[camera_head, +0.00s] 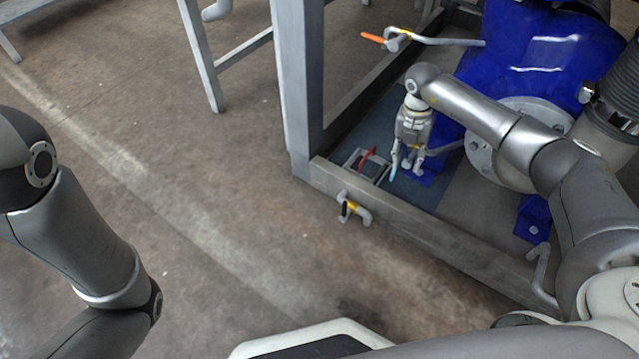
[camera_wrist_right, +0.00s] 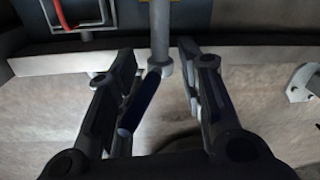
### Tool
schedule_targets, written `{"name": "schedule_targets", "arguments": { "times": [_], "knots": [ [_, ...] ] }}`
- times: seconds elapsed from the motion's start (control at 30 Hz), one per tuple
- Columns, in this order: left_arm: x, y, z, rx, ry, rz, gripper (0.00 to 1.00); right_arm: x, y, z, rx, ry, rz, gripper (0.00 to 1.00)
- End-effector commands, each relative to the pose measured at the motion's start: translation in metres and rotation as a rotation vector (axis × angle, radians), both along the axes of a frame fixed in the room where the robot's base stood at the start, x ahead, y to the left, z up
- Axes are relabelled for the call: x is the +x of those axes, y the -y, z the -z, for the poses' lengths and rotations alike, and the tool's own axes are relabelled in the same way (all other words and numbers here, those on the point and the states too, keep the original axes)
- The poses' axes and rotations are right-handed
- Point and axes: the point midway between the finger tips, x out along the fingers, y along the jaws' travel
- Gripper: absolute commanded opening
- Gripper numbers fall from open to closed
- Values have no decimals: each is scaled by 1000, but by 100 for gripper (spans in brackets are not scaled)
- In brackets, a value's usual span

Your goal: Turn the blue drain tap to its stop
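The blue tap handle (camera_head: 394,164) shows as a small pale-blue sliver at my right gripper (camera_head: 406,166), low inside the metal frame. In the right wrist view the dark blue handle (camera_wrist_right: 142,104) lies between the spread fingers of the right gripper (camera_wrist_right: 157,58), closer to the left finger. I cannot tell if it touches that finger. The grey pipe (camera_wrist_right: 160,32) of the tap meets the handle's far end. The right gripper is open. My left arm is at the left edge of the head view, and its gripper is out of view.
A red lever (camera_head: 368,155) stands left of the right gripper. An orange-handled pipe (camera_head: 374,38) is above, and a yellow-and-black valve (camera_head: 347,207) sits on the front beam (camera_head: 430,245). A large blue tank (camera_head: 540,50) is behind. The floor (camera_head: 190,150) at left is clear.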

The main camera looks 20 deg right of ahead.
Motion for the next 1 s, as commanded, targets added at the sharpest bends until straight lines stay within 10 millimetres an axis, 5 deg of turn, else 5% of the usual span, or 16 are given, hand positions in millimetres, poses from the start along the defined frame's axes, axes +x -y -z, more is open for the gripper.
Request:
{"name": "schedule_targets", "arguments": {
  "times": [0.13, 0.2, 0.67, 1.0],
  "knots": [
    [0, 0, 18, 0, 0, 0, 36, -4, 5, 6, 55, 67, 2, 34],
    [0, 0, -5, 0, 0, 0, 36, -2, 3, -23, 55, 68, 2, 34],
    [0, 0, -57, 0, 0, 0, 36, -2, 2, -115, 54, 66, 1, 34],
    [0, 0, -56, 0, 0, 0, 36, -19, -64, -95, 221, 33, -118, 34]
  ]
}}
